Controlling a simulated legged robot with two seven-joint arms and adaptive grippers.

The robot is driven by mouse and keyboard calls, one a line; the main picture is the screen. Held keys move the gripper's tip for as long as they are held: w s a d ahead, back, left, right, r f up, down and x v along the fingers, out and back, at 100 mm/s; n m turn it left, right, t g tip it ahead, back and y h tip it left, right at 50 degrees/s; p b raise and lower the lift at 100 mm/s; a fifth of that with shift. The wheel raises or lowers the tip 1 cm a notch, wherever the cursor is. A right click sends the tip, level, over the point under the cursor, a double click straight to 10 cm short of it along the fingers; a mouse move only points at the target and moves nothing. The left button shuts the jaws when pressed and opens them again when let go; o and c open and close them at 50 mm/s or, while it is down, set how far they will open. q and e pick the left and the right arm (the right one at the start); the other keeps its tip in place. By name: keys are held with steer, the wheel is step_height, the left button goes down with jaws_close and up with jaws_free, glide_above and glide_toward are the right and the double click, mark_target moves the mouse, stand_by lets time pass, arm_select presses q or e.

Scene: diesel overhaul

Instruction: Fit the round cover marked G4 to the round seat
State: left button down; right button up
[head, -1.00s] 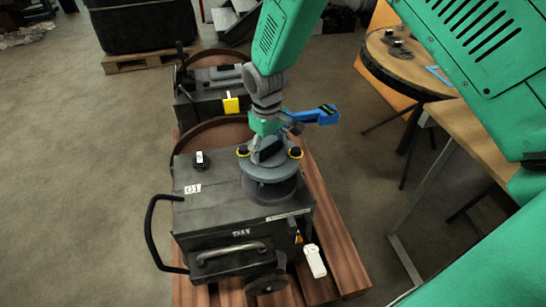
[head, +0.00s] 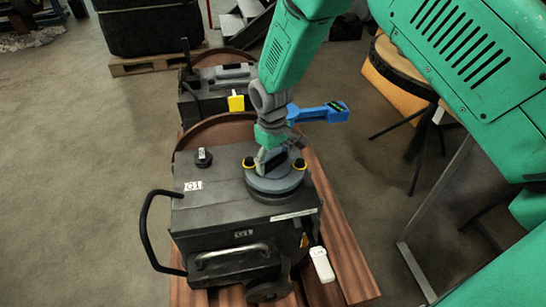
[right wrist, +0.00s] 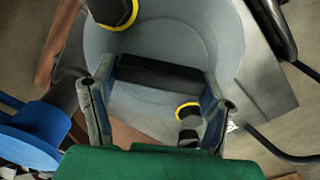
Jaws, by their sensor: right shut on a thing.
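The round grey cover (head: 262,184) carries two black knobs with yellow rings and a dark bar handle (right wrist: 158,73) across its middle. I cannot read a G4 mark on it. My right gripper (head: 277,160) is shut on this handle from above, and its two fingers show at the handle's ends in the right wrist view (right wrist: 158,85). The cover sits low over a dark round part (head: 268,199) on top of the dark metal box (head: 215,217). The cover hides most of that part, so I cannot tell whether they touch. My left gripper is not in view.
The box stands on reddish wooden slats (head: 345,265) and has a black side handle (head: 146,230) and a small black knob (head: 203,157). A blue tool-like thing (head: 318,113) is behind my gripper. A second box with a yellow tag (head: 235,103) stands behind. A round table is at right.

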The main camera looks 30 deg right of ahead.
stand_by(0.4)
steer(key=shift+p, duration=0.4)
steer(key=shift+p, duration=0.3)
steer(key=shift+f+b, duration=0.3)
steer(key=shift+f, duration=0.55)
stand_by(0.6)
stand_by(0.5)
steer(key=o, duration=1.6)
steer(key=shift+s, duration=0.1)
steer(key=shift+o, duration=0.2)
